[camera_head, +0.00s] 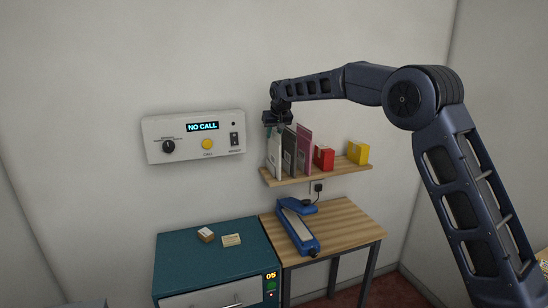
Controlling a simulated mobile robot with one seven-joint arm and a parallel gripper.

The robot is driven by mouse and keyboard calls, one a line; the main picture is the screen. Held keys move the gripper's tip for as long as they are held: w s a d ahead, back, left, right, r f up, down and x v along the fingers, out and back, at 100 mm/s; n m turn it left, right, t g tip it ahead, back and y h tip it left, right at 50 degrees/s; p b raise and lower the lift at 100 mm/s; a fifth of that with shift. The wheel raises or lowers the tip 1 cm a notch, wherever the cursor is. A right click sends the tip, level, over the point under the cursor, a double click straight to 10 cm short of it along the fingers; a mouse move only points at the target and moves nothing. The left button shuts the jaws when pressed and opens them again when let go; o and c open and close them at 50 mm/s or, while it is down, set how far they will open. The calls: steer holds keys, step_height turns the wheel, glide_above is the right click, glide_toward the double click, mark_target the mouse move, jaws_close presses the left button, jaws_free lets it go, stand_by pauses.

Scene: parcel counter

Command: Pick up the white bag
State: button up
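A thin, pale, flat item that looks like the white bag (273,158) stands upright at the left end of the wooden wall shelf (318,174). My gripper (275,128) points down right at its top edge. The fingers are small and dark here. I cannot tell whether they are open or shut, or whether they touch the bag. The upper end of the bag is partly hidden by the gripper.
A dark grey flat item (289,155) and a mauve one (304,152) stand close on the bag's right. A red box (324,158) and a yellow box (358,153) follow. Below are a wooden table (345,225) with a blue device (297,226) and a teal cabinet (190,262). A control panel (193,137) hangs left.

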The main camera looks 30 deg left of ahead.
steer(key=shift+f, duration=0.15)
stand_by(0.3)
jaws_close()
